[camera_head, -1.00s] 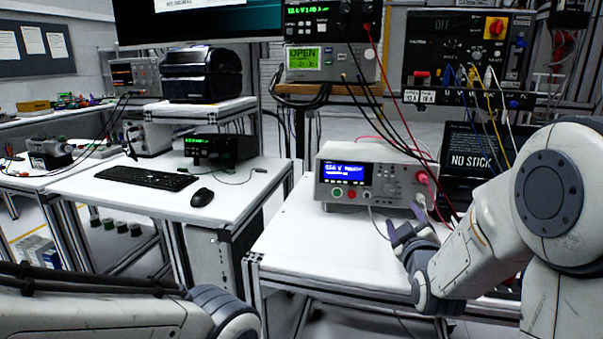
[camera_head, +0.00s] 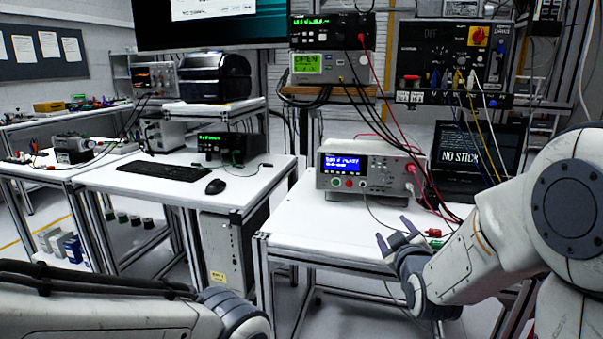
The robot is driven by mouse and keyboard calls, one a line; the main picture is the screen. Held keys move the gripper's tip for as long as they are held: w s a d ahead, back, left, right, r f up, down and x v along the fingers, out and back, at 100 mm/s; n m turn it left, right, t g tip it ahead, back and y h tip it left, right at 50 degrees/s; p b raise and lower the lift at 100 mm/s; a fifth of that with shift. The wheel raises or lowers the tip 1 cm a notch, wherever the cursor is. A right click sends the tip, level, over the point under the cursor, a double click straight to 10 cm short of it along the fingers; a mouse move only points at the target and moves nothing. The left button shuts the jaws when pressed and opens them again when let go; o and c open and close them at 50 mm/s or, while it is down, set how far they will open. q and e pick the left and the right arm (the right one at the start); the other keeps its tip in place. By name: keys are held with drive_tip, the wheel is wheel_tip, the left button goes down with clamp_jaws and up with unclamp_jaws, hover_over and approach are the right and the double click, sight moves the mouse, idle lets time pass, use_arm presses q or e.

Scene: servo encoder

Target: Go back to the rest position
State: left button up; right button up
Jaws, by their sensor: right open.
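My right gripper (camera_head: 394,232) is open and empty. It is over the front right part of the white table (camera_head: 300,221), its fingers pointing up and to the left. It is apart from the grey test instrument (camera_head: 365,168), which stands behind it with a lit blue display. My left arm comes in along the bottom left, and its gripper is out of view.
A red connector (camera_head: 433,232) lies by the right gripper. Red and black cables hang at the instrument's right side. A laptop (camera_head: 470,160) stands at the right. A keyboard (camera_head: 173,170) and mouse (camera_head: 215,187) lie on the left table. The right table's front left is clear.

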drive_tip(key=s+a+f+g+y, duration=0.2)
drive_tip(key=s+a+f+g, duration=0.2)
drive_tip(key=s+a, duration=0.25)
drive_tip(key=s+a+f+g+y, duration=0.2)
drive_tip(key=s+a+f+g, duration=0.25)
drive_tip(key=a, duration=0.35)
drive_tip(key=s+a+f+g+h, duration=0.15)
drive_tip(key=s+g, duration=0.65)
drive_tip(key=s, duration=1.5)
wheel_tip(320, 180, up, 19)
drive_tip(key=p, duration=1.9)
drive_tip(key=shift+s+d+h+p, duration=0.2)
drive_tip(key=shift+s+h+p, duration=0.05)
drive_tip(key=shift+h+p, duration=0.1)
